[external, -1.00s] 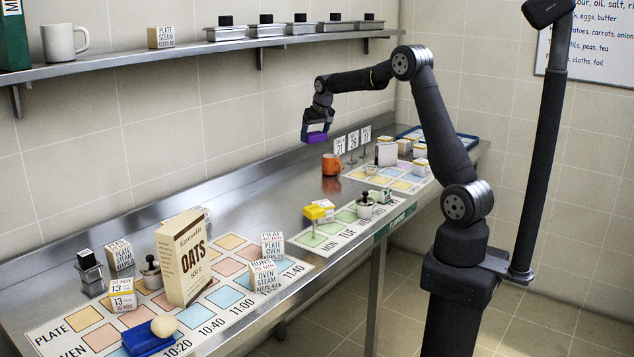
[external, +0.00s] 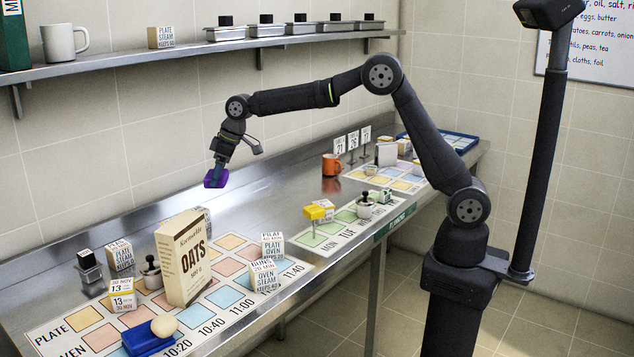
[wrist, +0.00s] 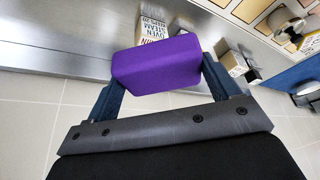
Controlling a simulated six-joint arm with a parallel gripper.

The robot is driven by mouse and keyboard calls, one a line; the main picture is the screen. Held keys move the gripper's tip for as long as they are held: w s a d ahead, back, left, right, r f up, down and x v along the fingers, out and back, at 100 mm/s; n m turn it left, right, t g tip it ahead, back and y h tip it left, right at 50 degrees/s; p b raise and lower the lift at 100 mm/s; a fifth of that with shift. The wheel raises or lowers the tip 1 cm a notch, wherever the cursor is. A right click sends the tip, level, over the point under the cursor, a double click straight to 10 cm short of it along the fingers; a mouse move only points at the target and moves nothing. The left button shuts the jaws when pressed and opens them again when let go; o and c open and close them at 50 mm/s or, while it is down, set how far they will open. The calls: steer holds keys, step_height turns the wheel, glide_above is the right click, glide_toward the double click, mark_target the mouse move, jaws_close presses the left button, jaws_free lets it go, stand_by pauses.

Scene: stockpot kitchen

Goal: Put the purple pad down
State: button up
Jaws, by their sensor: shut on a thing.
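The purple pad (external: 214,179) is held by my gripper (external: 217,176) in the air above the steel counter, behind and to the right of the oats box. In the wrist view the purple pad (wrist: 157,65) is a solid purple block between the two dark blue fingers of my gripper (wrist: 158,75). The fingers are shut on its sides. The pad is tilted in the external view and touches nothing below it.
The OATS box (external: 184,258) stands on a chart of coloured squares with several labelled blocks. The counter (external: 262,187) under my gripper is bare. A shelf (external: 130,61) runs above.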

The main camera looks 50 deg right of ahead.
steer(key=shift+n, duration=0.6)
steer(key=s+a+f, duration=0.1)
steer(key=a+f, duration=0.3)
steer(key=a, duration=0.1)
steer(key=s+a+f, duration=0.1)
steer(key=a+f, duration=0.3)
steer(key=a, duration=0.2)
steer(key=s+a+f, duration=0.2)
steer(key=a+f, duration=0.2)
steer(key=a, duration=0.1)
steer(key=shift+s+a, duration=0.1)
steer(key=shift+a, duration=0.15)
steer(key=shift+f, duration=1.95)
steer(key=shift+f, duration=0.15)
steer(key=o, duration=0.9)
